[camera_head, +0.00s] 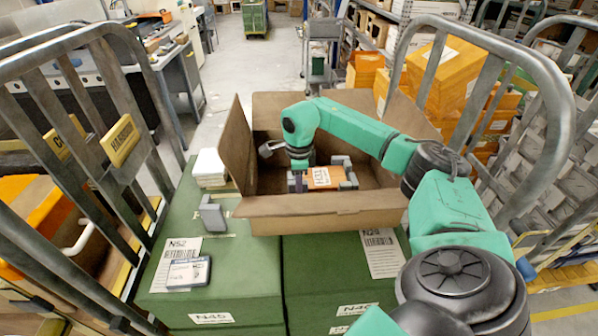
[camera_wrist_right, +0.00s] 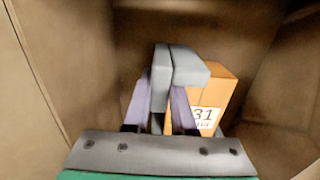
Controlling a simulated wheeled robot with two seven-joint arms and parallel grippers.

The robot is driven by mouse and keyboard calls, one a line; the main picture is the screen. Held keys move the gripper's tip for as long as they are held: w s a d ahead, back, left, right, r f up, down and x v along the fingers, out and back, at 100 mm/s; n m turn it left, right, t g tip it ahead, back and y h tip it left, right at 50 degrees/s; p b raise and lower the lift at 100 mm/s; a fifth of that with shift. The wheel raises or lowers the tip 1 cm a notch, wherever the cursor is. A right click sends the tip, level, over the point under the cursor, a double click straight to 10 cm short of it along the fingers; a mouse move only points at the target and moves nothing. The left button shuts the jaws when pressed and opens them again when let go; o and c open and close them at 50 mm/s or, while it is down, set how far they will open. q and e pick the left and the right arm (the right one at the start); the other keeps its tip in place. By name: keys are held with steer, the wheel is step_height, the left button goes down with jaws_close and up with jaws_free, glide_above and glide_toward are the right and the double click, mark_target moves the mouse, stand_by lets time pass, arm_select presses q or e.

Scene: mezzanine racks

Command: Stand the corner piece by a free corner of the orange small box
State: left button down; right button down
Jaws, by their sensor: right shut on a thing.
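The orange small box (camera_head: 312,181) with a white label lies inside the open cardboard box (camera_head: 325,207). It also shows in the wrist view (camera_wrist_right: 214,92). Grey corner pieces stand at its right side, one at the far right (camera_head: 341,161) and one at the near right (camera_head: 350,181). My right gripper (camera_head: 299,187) reaches down at the left side of the orange box. In the wrist view my right gripper (camera_wrist_right: 161,108) is shut on a grey corner piece (camera_wrist_right: 160,75), close beside the orange box. Its contact with the floor is hidden. Another grey corner piece (camera_head: 211,213) stands outside on a green box.
The cardboard box has raised flaps and stands on green boxes (camera_head: 232,275). A white stack (camera_head: 210,167) and a small labelled pack (camera_head: 188,272) lie left of it. Metal cage rails (camera_head: 118,135) flank both sides. Floor inside the cardboard box is free around the orange box.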

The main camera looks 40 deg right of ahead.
steer(key=shift+s+a+f, duration=0.3)
steer(key=shift+s+f, duration=0.4)
steer(key=c, duration=1)
jaws_free()
steer(key=shift+w+f, duration=0.1)
steer(key=o, duration=0.3)
steer(key=shift+w+r+b, duration=0.1)
steer(key=shift+r+b, duration=0.35)
steer(key=shift+r, duration=0.1)
steer(key=r, duration=0.1)
steer(key=w+r, duration=0.1)
steer(key=r, duration=0.1)
steer(key=r+b, duration=0.1)
steer(key=shift+w+d+r, duration=0.15)
steer(key=shift+d+r, duration=0.1)
steer(key=shift+d, duration=0.1)
steer(key=r, duration=0.3)
steer(key=s+r, duration=0.1)
steer(key=r, duration=0.6)
steer(key=shift+s+a+r, duration=0.2)
steer(key=shift+a, duration=0.15)
